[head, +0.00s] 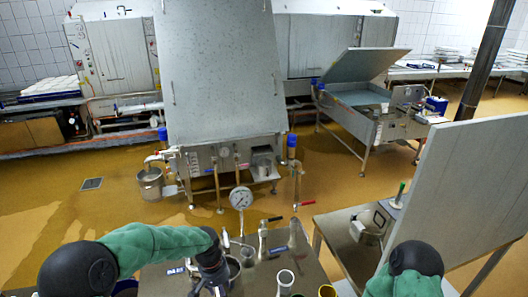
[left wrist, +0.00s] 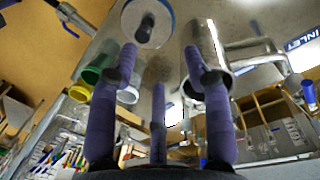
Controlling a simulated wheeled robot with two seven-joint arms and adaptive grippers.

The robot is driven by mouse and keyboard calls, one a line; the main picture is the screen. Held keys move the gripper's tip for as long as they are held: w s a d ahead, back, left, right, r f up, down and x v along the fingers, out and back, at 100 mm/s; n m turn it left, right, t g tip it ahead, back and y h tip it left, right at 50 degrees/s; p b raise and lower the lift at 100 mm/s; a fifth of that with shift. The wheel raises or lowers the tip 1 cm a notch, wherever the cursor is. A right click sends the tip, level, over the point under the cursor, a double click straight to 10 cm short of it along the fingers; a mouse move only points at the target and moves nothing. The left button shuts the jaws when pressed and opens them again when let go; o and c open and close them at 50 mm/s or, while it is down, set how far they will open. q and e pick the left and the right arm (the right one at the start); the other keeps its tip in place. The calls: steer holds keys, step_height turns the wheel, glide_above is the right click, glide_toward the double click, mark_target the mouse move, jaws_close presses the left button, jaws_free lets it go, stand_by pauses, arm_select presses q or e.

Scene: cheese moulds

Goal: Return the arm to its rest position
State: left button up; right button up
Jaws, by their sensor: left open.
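My left arm in its green sleeve reaches in from the left in the head view. Its dark left gripper (head: 212,280) points down over the near steel table (head: 165,280), beside a round metal pot (head: 232,268). In the left wrist view the purple fingers of the left gripper (left wrist: 160,62) are spread, with nothing held between them. A shiny metal cylinder (left wrist: 204,50) is close to the right finger; I cannot tell whether they touch. My right arm shows only as a green sleeve and black joint at lower right; its gripper is out of view.
A pressure gauge (head: 240,198) rises at the table's back. A large grey panel (head: 465,195) stands at right.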

arm_select(q)
steer(key=s+d+f+n+h, duration=0.1)
steer(key=s+f, duration=0.3)
steer(key=f, duration=0.3)
steer(key=s+d+f+h, duration=0.1)
steer(key=s+f, duration=0.4)
steer(key=f, duration=0.2)
steer(key=s+f+n, duration=0.3)
steer(key=s+f, duration=0.5)
steer(key=s, duration=0.7)
step_height(320, 180, down, 12)
steer(key=w+d+m+b, duration=0.1)
steer(key=w+b, duration=0.1)
steer(key=b, duration=1.1)
steer(key=shift+w+d+t+h+b, duration=0.3)
steer(key=shift+d+t+h, duration=0.1)
